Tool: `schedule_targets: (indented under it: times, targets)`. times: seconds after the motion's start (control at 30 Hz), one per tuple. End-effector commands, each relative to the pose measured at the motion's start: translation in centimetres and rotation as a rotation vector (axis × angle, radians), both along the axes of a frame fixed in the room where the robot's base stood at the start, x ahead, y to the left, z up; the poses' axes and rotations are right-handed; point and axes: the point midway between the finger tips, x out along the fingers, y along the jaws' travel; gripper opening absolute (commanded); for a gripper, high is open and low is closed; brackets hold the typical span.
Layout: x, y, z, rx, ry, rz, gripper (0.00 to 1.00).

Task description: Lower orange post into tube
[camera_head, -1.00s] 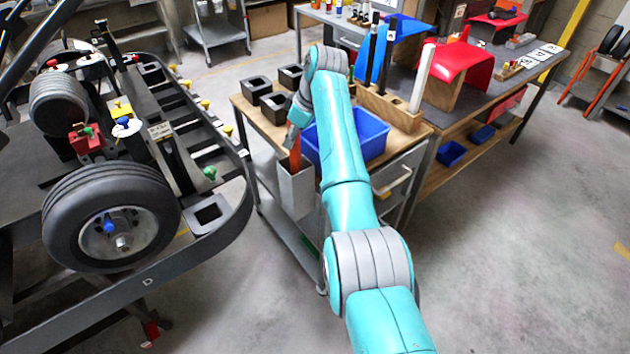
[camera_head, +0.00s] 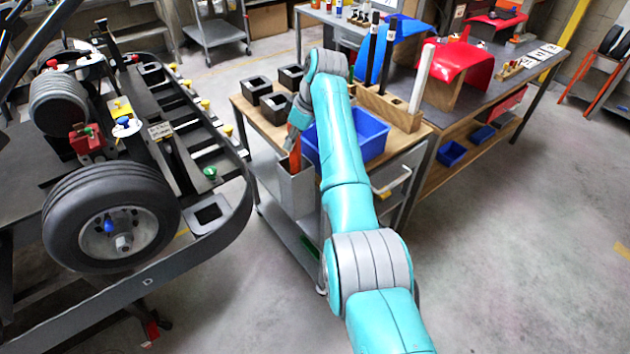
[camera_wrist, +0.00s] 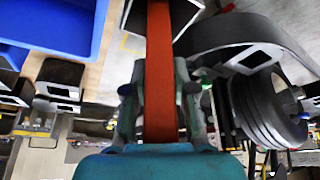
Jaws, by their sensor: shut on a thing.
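The orange post (camera_head: 295,158) is upright in the head view, with its lower part hidden by the wall of the grey square tube (camera_head: 297,192). The tube stands at the near left side of the cart. My gripper (camera_head: 294,143) is just above the tube mouth and shut on the post. In the wrist view the post (camera_wrist: 159,70) runs between the two fingers of my gripper (camera_wrist: 160,105) to the top edge. The post's lower end is out of sight in both views.
A blue bin (camera_head: 362,138) sits on the cart, right behind my arm. Several black square holders (camera_head: 275,107) stand at the cart's far left. A kart with a large wheel (camera_head: 112,218) is to the left. Grey floor is open at right.

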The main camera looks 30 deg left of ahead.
Motion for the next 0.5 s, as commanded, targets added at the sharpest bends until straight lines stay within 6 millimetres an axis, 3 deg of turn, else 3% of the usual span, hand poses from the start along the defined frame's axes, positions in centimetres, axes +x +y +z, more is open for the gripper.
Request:
schedule_targets:
  times: [0.5]
  targets:
    - [0.02, 0.01, -0.62, 0.001, -0.001, 0.000, 0.00]
